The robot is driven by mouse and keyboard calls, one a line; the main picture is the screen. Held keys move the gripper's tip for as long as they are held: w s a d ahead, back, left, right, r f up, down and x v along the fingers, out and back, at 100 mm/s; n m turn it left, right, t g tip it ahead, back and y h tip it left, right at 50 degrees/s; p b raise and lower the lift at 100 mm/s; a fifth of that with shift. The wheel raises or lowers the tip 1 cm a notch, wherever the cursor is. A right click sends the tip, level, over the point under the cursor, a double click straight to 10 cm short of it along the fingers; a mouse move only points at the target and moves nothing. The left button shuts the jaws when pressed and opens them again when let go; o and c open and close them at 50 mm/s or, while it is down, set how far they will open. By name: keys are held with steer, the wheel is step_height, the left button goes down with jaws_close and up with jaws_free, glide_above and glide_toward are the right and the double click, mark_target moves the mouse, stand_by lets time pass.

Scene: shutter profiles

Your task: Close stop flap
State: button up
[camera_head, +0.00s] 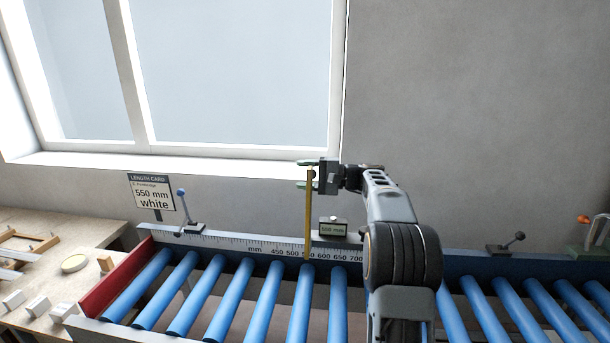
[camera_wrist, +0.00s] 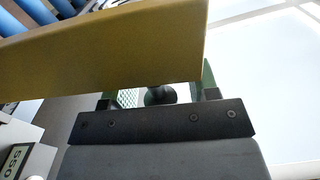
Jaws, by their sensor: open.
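The yellow stop flap (camera_head: 309,222) stands upright above the blue rollers, by the 500–600 part of the length scale. My gripper (camera_head: 305,175) is open at the flap's upper end, its green fingertips pointing left. In the wrist view the yellow flap (camera_wrist: 100,45) crosses the upper left, close to the camera. A dark round knob (camera_wrist: 158,95) shows between the green fingers of my gripper (camera_wrist: 165,92). The fingers appear apart from the knob, one on each side. The flap hides part of the finger area.
A grey block labelled 550 mm (camera_head: 333,228) sits on the rail right of the flap. A length card (camera_head: 152,193) reads 550 mm white. A blue-knobbed lever (camera_head: 186,212) and a dark-knobbed lever (camera_head: 509,243) stand on the rail. A red end plate (camera_head: 119,275) bounds the rollers.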

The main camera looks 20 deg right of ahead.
steer(key=shift+c, duration=0.5)
jaws_close()
steer(key=shift+s+a+f, duration=0.1)
steer(key=shift+a, duration=0.05)
